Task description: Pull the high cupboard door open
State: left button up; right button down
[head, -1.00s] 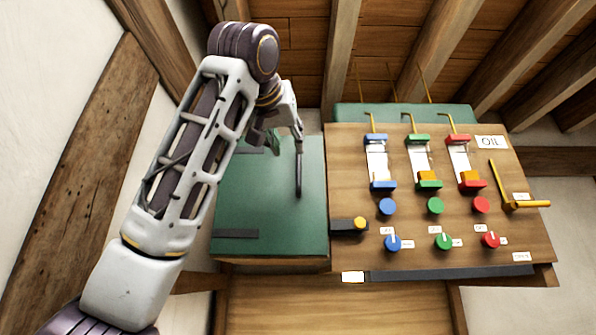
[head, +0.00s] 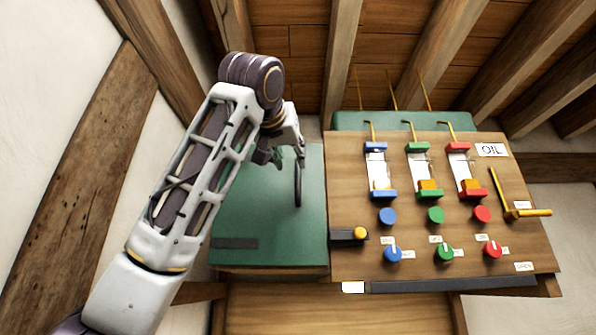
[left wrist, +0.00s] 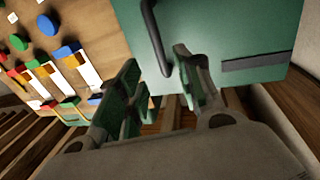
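The high cupboard door (head: 262,215) is a green panel left of the control board, and it looks shut. Its dark, long handle (head: 298,188) runs along the door near its right edge. My left gripper (head: 285,157) is at the far end of the handle and partly hides that end. In the left wrist view, the gripper (left wrist: 160,88) is open, and the handle's end (left wrist: 158,45) shows between the two green-padded fingers. I cannot tell whether a finger touches it. The green door (left wrist: 225,30) fills the upper right there. My right gripper is not in view.
A wooden control board (head: 350,170) with coloured knobs, gauges and a brass lever (head: 525,212) stands right beside the door. A small dark block with a yellow knob (head: 360,233) sits near the door's lower right. A wooden beam (head: 75,170) and white wall are at the left.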

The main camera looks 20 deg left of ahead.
aim_at(297, 172)
pick_arm(q)
jog(key=shift+w+a+p, duration=0.15)
jog(key=shift+w+p, duration=0.45)
jog(key=shift+w, duration=1.1)
jog(key=shift+w+a+p, duration=0.15)
jog(key=shift+w+p, duration=0.4)
jog(key=shift+w, duration=1.2)
jog(key=shift+w+a+p, duration=0.15)
jog(key=shift+w+p, duration=0.45)
jog(key=shift+w, duration=1.1)
jog(key=shift+c, duration=0.2)
grip_shut()
